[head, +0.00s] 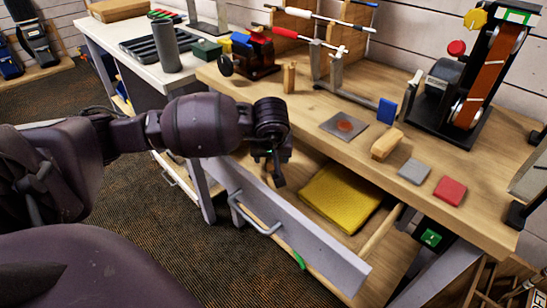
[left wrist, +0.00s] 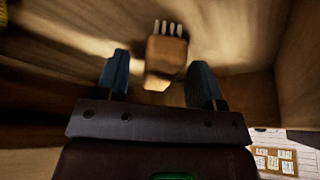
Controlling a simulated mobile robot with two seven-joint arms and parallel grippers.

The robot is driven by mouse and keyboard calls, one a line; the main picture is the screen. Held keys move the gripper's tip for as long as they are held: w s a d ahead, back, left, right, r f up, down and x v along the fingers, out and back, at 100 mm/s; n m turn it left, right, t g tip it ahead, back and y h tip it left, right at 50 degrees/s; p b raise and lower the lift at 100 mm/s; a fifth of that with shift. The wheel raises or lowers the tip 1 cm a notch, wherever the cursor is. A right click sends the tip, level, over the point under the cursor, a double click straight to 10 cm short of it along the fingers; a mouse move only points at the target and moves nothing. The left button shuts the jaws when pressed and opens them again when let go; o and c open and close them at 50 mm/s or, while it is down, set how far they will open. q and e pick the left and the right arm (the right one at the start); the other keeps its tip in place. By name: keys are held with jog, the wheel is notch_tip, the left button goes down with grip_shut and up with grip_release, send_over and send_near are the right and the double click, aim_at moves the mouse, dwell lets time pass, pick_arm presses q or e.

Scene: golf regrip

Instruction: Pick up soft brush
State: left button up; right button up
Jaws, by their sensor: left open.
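The soft brush (left wrist: 166,54), a wooden block with a row of pale bristle tufts at its far end, lies in the open drawer (head: 290,232). In the left wrist view it sits between and slightly beyond the two blue fingertips, with no finger visibly closed on it. In the head view the brush is mostly or wholly hidden by my left arm and gripper. My left gripper (head: 277,178) is open and points down into the left part of the drawer. My right gripper is not in view.
A yellow cloth (head: 342,196) lies in the drawer's right part. The wooden bench (head: 300,115) overhangs the drawer's back. On it are a wooden block (head: 386,144), a grey block (head: 414,171), a red block (head: 450,190) and a belt sander (head: 480,80). Drawer walls stand close around the gripper.

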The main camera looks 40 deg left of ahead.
pick_arm(q)
jog(key=shift+r, duration=0.15)
jog(key=shift+c, duration=0.4)
jog(key=c, duration=1)
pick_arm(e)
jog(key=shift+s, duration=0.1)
pick_arm(q)
jog(key=shift+s+r, duration=0.15)
jog(key=shift+r, duration=0.1)
notch_tip(320, 180, up, 11)
jog(key=p, duration=0.2)
jog(key=s+p, duration=0.1)
jog(key=s, duration=0.5)
jog(key=s+a+p, duration=0.1)
jog(key=s, duration=0.6)
jog(key=s+p, duration=0.2)
jog(key=s, duration=0.4)
jog(key=shift+s+a, duration=0.25)
jog(key=shift+s, duration=0.1)
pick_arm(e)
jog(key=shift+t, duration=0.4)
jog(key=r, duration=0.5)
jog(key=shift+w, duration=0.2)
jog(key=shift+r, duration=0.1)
